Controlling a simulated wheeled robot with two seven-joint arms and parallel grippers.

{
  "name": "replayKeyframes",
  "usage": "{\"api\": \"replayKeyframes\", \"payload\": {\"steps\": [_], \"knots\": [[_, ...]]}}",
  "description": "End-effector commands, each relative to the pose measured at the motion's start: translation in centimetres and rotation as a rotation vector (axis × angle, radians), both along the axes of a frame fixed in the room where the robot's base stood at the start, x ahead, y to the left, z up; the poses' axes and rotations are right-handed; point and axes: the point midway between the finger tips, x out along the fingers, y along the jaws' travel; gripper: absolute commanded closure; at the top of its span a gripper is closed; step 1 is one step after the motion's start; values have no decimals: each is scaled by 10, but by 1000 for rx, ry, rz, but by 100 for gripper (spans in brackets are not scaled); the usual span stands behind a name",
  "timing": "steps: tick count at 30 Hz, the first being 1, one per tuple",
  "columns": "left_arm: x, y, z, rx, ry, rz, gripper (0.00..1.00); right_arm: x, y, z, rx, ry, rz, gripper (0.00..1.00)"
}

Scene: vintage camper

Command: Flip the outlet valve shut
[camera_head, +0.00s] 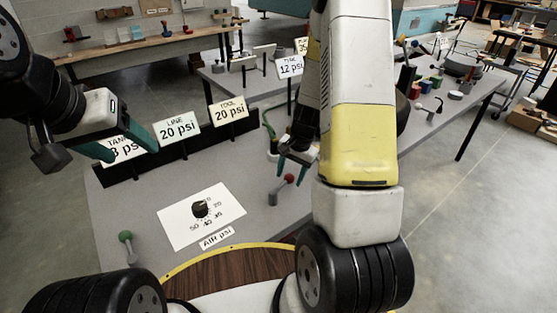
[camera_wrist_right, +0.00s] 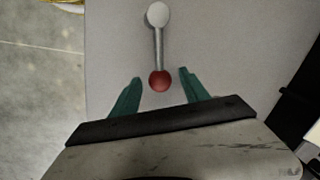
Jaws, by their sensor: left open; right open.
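A small valve has a grey post (camera_head: 273,196) and a lever ending in a red knob (camera_head: 289,179); the lever slants up and right from the post. No label shows on it. In the right wrist view the red knob (camera_wrist_right: 159,81) lies between the fingertips of my open right gripper (camera_wrist_right: 160,76), with a gap on both sides; a silver rod (camera_wrist_right: 158,45) runs to a pale rounded end (camera_wrist_right: 157,14). In the head view my right gripper (camera_head: 298,168) hangs just behind the knob. My left gripper (camera_head: 128,153) is open and empty at the left, before the signs.
A green-knobbed valve (camera_head: 126,240) stands at the table's front left. A dial card (camera_head: 175,228) with a black knob (camera_head: 200,209) and an "AIR psi" label (camera_head: 217,238) lie between.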

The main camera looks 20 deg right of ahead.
Motion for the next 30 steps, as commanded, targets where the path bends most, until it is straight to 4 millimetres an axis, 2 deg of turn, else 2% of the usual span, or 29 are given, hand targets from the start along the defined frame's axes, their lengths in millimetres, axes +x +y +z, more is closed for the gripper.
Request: {"api": "replayKeyframes", "payload": {"steps": [10,18,30], "knots": [[0,0,0,0,0,0,37,1,1,-5,0,-2,1,47],[0,0,0,0,0,0,37,1,1,-5,0,-2,1,100],[0,0,0,0,0,0,37,1,1,-5,0,-2,1,100]]}}
